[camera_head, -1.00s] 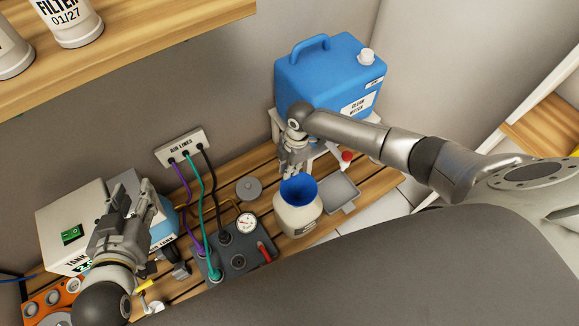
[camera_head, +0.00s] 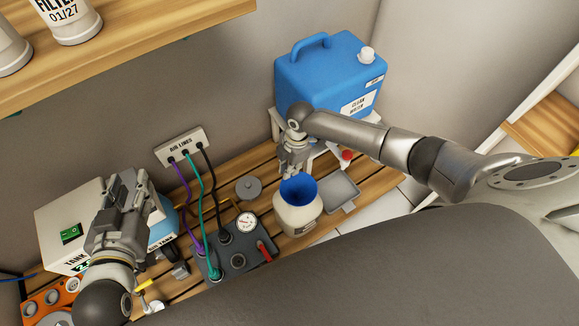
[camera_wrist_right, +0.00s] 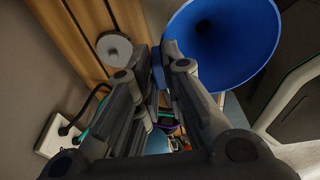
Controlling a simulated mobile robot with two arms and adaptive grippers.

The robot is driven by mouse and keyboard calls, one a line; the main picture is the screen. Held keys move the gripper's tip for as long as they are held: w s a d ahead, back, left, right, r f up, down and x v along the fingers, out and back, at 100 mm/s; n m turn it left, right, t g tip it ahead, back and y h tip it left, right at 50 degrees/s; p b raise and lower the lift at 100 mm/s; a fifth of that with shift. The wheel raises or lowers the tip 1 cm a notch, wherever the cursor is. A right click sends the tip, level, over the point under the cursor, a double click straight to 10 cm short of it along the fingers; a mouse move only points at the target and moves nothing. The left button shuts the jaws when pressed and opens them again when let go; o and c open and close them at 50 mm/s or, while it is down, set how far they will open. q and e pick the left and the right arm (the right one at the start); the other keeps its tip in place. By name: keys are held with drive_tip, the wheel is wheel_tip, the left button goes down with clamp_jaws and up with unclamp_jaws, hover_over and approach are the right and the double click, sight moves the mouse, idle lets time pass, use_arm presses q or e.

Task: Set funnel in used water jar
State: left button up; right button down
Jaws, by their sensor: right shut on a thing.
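The blue funnel (camera_head: 299,188) is at the mouth of the cream-coloured jar (camera_head: 298,218), its wide opening facing up. Whether it rests on the jar's rim or hovers just above cannot be told. My right gripper (camera_head: 291,170) is at the funnel's far edge, shut on its rim. In the right wrist view the funnel (camera_wrist_right: 225,42) fills the upper right, with its rim between the fingers (camera_wrist_right: 163,70). The jar is mostly hidden there. My left gripper (camera_head: 130,182) is in front of the white tank box, with its fingers apart and nothing visible between them.
A grey lid (camera_head: 249,188) lies left of the jar on the slatted bench. A grey tray (camera_head: 343,190) is right of it. A gauge box (camera_head: 235,262) with hoses stands close at the left. The blue clean-water container (camera_head: 325,80) stands behind my right arm.

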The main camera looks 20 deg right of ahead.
drive_tip(key=c, duration=1.5)
unclamp_jaws()
drive_tip(key=shift+o, duration=0.2)
drive_tip(key=shift+r, duration=0.15)
wheel_tip(320, 180, up, 12)
drive_tip(key=d, duration=0.1)
drive_tip(key=shift+d+f, duration=0.25)
drive_tip(key=shift+d, duration=0.15)
